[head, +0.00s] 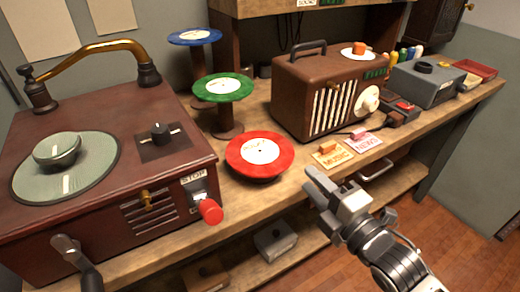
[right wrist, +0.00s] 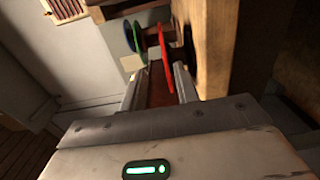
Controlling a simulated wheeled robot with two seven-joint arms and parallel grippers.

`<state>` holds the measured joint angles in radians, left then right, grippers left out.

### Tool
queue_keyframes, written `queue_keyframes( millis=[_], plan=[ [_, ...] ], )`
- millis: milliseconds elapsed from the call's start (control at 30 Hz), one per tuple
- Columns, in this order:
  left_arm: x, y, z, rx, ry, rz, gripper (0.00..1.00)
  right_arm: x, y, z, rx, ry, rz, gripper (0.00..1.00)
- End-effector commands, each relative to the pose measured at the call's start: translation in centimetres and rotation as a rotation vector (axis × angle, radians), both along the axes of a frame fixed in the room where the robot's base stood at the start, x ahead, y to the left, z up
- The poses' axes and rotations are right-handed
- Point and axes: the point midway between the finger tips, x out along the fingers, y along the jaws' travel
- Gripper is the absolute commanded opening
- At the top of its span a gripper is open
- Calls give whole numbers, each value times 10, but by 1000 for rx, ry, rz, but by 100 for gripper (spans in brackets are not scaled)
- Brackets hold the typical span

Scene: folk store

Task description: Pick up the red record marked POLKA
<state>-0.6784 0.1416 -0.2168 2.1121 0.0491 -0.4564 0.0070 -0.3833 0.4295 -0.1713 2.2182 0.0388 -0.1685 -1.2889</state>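The red record (head: 242,147) lies flat on a low stand on the wooden bench, in front of the record player's right side. Its pale centre label is too small to read. In the right wrist view the red record (right wrist: 166,50) shows edge-on, ahead of the fingers and apart from them. My right gripper (head: 320,184) is empty, in front of the bench edge, to the right of and nearer than the red record. In the right wrist view its two fingers (right wrist: 158,92) stand apart. My left gripper is not in view.
A green record (head: 238,87) and a blue record (head: 184,36) sit on taller stands behind. The large record player (head: 110,185) with a red-tipped lever (head: 210,211) stands left. A brown radio (head: 310,93) and the MUSIC card (head: 331,157) are right. Floor in front is clear.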

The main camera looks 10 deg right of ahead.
Motion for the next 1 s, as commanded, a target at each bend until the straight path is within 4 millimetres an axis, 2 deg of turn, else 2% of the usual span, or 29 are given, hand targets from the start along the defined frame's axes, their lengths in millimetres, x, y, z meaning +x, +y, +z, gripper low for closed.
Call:
queue_keyframes(
  millis=[100,367,633,733,967,1000],
  plan=[
    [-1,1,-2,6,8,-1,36,19,7,1,3,-1,-1,31],
    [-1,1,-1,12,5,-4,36,37,13,-1,3,1,0,31],
    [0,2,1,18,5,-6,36,73,26,-5,3,0,0,31],
    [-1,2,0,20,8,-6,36,80,29,-6,2,1,1,31],
    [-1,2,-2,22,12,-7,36,80,29,-7,1,3,1,31],
    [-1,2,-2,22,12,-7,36,80,29,-7,2,2,1,23]
  ],
)
